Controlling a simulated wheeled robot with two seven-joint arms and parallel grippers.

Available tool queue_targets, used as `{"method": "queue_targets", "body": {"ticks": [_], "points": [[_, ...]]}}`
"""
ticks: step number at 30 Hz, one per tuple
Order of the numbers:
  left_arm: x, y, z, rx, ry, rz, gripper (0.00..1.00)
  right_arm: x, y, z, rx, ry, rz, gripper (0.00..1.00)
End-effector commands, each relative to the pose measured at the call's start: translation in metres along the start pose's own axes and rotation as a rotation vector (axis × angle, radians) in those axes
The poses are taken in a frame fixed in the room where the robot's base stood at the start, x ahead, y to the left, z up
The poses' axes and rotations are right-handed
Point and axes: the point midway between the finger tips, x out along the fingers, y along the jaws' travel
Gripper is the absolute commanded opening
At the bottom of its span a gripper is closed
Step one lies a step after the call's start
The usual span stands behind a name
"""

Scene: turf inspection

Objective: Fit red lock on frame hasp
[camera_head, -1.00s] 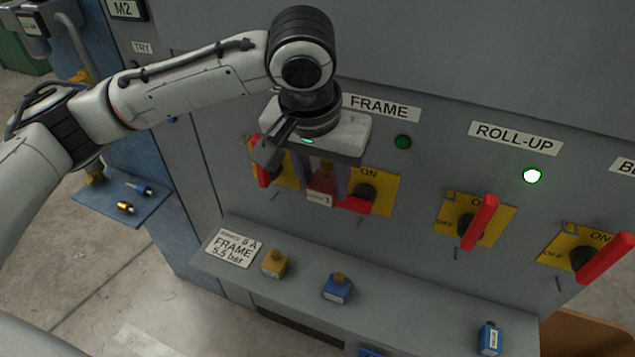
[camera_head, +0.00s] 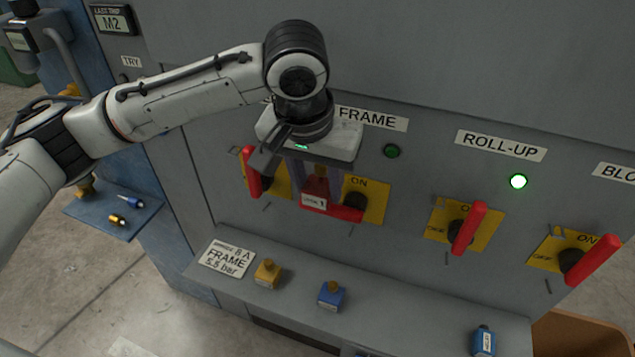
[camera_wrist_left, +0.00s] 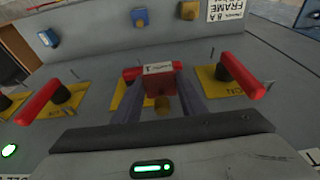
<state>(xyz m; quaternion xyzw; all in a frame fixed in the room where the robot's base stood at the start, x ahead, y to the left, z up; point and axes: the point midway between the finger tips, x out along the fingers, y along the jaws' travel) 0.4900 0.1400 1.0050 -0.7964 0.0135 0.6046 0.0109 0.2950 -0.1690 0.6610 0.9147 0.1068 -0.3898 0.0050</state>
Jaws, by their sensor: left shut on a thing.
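My left gripper (camera_head: 315,180) is shut on the red lock (camera_head: 315,190), in front of the panel under the FRAME label (camera_head: 372,118). The lock has a white tag and also shows between the fingers in the left wrist view (camera_wrist_left: 160,84). Behind it is the FRAME switch, a yellow plate (camera_head: 375,197) with a black hub and a red handle (camera_head: 345,213) lying about level. The lock overlaps this handle in the picture; I cannot tell whether they touch. The frame hasp cannot be made out behind the gripper and lock. My right gripper is out of view.
Another red handle (camera_head: 252,172) stands upright close left of my gripper. The ROLL-UP switch handle (camera_head: 468,228) stands to the right. A yellow lock (camera_head: 268,273) and a blue lock (camera_head: 331,295) stand on the ledge below, beside a FRAME placard (camera_head: 227,256).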

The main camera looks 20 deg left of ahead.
Motion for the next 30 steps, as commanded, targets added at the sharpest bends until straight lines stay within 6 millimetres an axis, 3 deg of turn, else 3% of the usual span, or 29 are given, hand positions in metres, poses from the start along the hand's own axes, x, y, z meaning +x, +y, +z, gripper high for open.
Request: {"method": "queue_targets", "body": {"ticks": [30], "points": [[0.005, 0.001, -0.025, 0.0, 0.001, 0.001, 0.08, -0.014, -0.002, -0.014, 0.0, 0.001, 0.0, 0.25]]}}
